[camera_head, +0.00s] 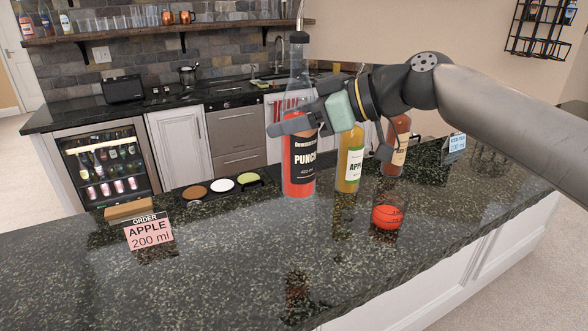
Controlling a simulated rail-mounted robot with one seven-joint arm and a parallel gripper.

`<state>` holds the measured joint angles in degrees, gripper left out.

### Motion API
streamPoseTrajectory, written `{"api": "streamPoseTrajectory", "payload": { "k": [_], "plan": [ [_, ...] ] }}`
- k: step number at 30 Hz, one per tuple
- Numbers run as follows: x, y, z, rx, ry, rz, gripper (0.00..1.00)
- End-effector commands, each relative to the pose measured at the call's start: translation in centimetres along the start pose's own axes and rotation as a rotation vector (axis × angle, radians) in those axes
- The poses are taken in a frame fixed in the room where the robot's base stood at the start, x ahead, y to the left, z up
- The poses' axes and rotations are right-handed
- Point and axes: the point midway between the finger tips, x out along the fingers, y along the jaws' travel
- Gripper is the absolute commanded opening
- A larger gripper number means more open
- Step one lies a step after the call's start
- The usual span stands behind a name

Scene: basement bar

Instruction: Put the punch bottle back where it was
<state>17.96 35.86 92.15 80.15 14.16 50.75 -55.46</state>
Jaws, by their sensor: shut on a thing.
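The punch bottle (299,160) holds red liquid and has a black label reading PUNCH and a dark cap. My gripper (300,124) is shut around it at the upper body, reaching in from the right. The bottle is upright and looks lifted: its red reflection lies well below its base on the dark counter (245,260). The yellow apple bottle (350,160) stands just right of it on the counter. An orange-brown bottle (396,150) stands farther right, partly hidden by my gripper.
An order card (148,232) reading APPLE 200 ml stands at left. Brown, white and green discs (222,185) lie behind it. A blue-white card (457,143) stands at right. The front left counter is clear.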

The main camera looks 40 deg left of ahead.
Motion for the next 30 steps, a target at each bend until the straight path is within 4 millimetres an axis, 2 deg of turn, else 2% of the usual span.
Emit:
{"api": "streamPoseTrajectory", "payload": {
  "k": [1, 8, 12, 18, 26, 30],
  "plan": [
    [0.4, 1.1, -0.4, 0.003, 0.007, -0.004, 0.06],
    [2.9, 6.1, 1.1, 0.002, 0.006, -0.003, 0.06],
    [4.4, 8.1, 3.5, 0.003, 0.004, -0.001, 0.06],
    [5.8, 9.8, 5.3, 0.0, 0.004, 0.002, 0.06],
    [6.7, 10.9, 6.6, 0.003, 0.004, 0.0, 0.06],
    [7.3, 10.9, 8.4, 0.004, 0.003, 0.001, 0.06]
  ]
}}
